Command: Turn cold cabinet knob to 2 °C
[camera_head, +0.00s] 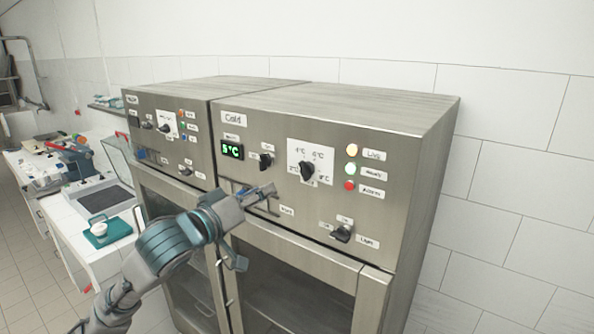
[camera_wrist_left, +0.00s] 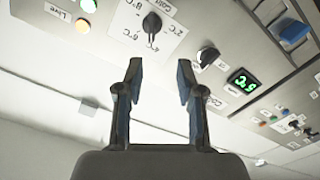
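The cold cabinet (camera_head: 400,130) is a steel unit labelled "Cold". Its black temperature knob (camera_head: 307,171) sits on a white dial plate (camera_head: 325,157) with °C marks around it; I cannot tell surely which mark it points at. The knob also shows in the left wrist view (camera_wrist_left: 152,23), beyond the fingertips. A green display (camera_head: 232,149) seems to read 5 °C. My left gripper (camera_head: 270,198) is in front of the panel, below and left of the knob and apart from it. In the left wrist view its fingers (camera_wrist_left: 160,75) are spread with nothing between them. My right gripper is out of view.
Another black knob (camera_head: 266,160) is left of the dial, and a lower one (camera_head: 342,233) is at the panel's bottom right. Yellow, green and red lamps (camera_head: 350,168) are right of the dial. A second cabinet (camera_head: 165,95) adjoins on the left, beside a cluttered counter (camera_head: 112,232).

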